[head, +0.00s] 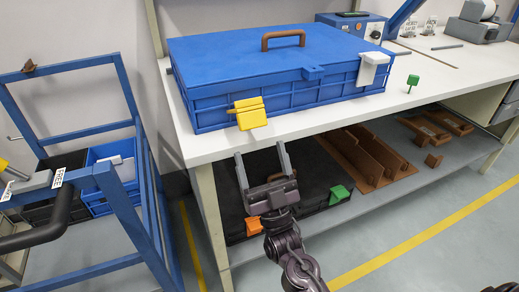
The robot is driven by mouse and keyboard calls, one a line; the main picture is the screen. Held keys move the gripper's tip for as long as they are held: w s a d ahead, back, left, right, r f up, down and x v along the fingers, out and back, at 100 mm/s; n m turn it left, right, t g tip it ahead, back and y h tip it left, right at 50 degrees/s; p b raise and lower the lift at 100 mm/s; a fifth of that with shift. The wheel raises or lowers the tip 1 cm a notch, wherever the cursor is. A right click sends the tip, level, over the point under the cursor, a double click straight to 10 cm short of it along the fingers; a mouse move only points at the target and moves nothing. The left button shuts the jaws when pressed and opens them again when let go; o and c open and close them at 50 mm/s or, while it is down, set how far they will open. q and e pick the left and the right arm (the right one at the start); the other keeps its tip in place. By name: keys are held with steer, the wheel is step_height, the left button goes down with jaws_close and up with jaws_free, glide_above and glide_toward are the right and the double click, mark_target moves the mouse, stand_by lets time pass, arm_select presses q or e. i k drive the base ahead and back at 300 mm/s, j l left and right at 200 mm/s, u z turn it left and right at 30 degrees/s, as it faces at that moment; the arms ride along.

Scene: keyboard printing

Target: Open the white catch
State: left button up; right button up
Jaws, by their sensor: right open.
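The white catch (373,68) is on the front of a blue lidded box (300,98), near its right corner. It hangs from the lid edge down over the box wall; whether it is latched is too small to tell. A yellow catch (250,113) sits on the same front, towards the left corner. The lid is down and has a brown handle (283,38). My right gripper (262,164) is open and empty, fingers pointing up, in front of the table edge, below and left of the white catch and apart from it. My left gripper is not in view.
The box stands on a white table (430,85); a green piece (413,82) stands right of it. A black crate (315,185) with orange and green catches and brown parts (370,165) lie on the shelf below. A blue rack (85,130) stands left.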

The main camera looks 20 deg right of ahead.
mark_target(370, 62)
steer(key=z, duration=1.35)
